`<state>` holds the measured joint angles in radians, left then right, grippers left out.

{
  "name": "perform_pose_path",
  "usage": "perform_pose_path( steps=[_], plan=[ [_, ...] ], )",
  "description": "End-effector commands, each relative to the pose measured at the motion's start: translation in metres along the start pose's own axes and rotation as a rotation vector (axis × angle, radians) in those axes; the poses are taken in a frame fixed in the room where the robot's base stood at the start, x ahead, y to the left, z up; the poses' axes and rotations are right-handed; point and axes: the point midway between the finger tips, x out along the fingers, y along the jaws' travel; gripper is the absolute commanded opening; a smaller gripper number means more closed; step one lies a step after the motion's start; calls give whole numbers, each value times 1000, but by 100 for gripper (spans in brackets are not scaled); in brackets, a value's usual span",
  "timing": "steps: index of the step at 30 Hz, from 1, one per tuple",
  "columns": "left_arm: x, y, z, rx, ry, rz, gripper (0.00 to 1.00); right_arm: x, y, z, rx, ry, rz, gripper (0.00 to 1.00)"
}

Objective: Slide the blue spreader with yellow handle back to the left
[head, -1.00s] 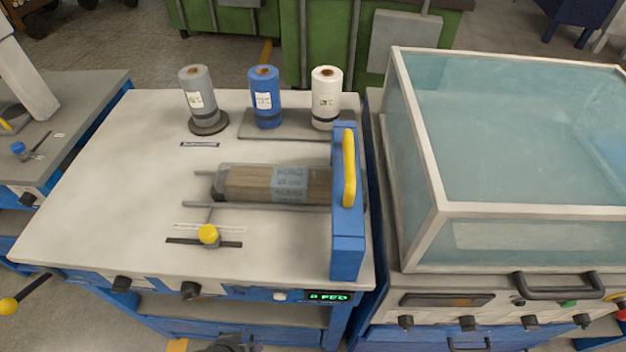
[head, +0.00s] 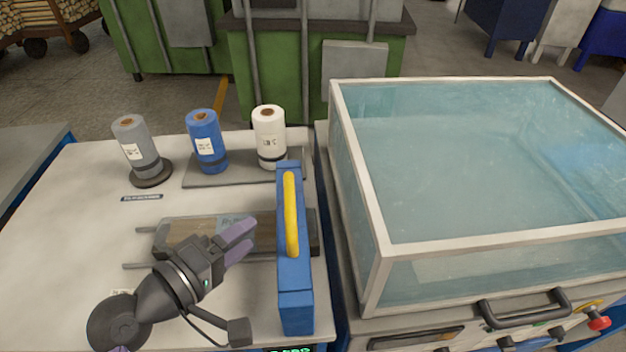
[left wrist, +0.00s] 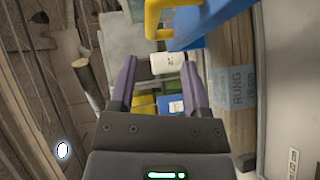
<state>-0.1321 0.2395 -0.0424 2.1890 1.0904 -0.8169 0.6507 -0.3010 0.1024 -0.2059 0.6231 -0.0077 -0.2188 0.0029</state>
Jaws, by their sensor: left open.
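The blue spreader (head: 296,285) stands upright at the right end of the table in the head view. Its yellow handle (head: 291,215) runs along the top. My left gripper (head: 242,241) is open and empty, over the wrapped wood bundle and a little left of the spreader, apart from the handle. In the left wrist view, the yellow handle (left wrist: 151,22) and part of the blue spreader (left wrist: 222,12) show beyond the open fingers (left wrist: 158,72). The labelled wood bundle (head: 192,231) lies left of the spreader, partly hidden by my gripper. My right gripper does not show.
Grey (head: 131,137), blue (head: 206,142) and white (head: 269,138) rolls stand at the back of the table (head: 65,215). Two rails pass under the bundle. A glass-covered box (head: 373,255) stands close on the right. The table's left part is clear.

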Motion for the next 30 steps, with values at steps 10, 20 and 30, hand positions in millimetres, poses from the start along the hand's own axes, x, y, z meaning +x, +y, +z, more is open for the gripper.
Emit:
perform_pose_path(
  steps=[10,20,30],
  plan=[
    [63,7,-2,-27,2,31,61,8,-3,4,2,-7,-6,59],
    [98,8,-2,-22,2,26,61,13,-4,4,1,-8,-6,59],
    [99,8,-2,-22,2,25,40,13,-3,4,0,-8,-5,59]
  ],
)
